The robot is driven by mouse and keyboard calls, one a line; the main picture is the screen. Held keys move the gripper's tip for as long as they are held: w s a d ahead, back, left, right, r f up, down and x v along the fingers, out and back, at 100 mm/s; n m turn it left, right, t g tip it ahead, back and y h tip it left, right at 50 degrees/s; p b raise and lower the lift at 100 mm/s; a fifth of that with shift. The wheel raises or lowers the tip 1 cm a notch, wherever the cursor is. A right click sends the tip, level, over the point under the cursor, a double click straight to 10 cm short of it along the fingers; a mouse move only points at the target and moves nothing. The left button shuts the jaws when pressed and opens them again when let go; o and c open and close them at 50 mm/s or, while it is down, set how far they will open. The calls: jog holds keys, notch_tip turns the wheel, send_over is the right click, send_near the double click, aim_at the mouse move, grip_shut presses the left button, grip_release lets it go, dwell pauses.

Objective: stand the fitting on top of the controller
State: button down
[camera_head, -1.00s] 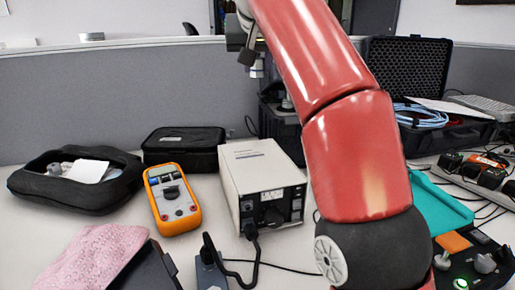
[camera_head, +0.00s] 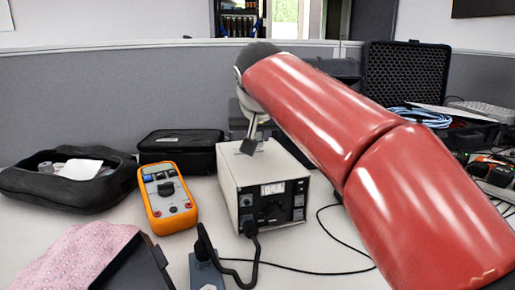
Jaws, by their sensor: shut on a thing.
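The controller (camera_head: 235,180) is a beige box with a meter and dark knobs on its front, standing mid-table. My gripper (camera_head: 254,145) is at the back part of the controller's top, pointing down, shut on the fitting. The fitting is small and mostly hidden behind the dark finger and my wrist. I cannot tell whether its underside touches the controller's top. My red arm comes in from the right and covers the space behind and right of the controller.
An orange multimeter (camera_head: 168,198) and a black case (camera_head: 180,150) stand left of the controller. An open black pouch (camera_head: 60,190) is farther left. A black plug and cable (camera_head: 250,255) run in front. A pink cloth (camera_head: 85,260) lies front left. A grey partition closes the back.

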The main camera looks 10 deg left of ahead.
jog(key=shift+f, duration=1.05)
jog(key=shift+f, duration=0.15)
jog(key=c, duration=1.1)
grip_release()
jog(key=shift+c, duration=0.2)
jog(key=shift+s+r, duration=0.1)
jog(key=shift+r, duration=0.25)
jog(key=v, duration=1.1)
jog(key=shift+s+r+p, duration=0.15)
jog(key=shift+s+p, duration=0.1)
jog(key=shift+p, duration=0.2)
jog(key=shift+d, duration=0.1)
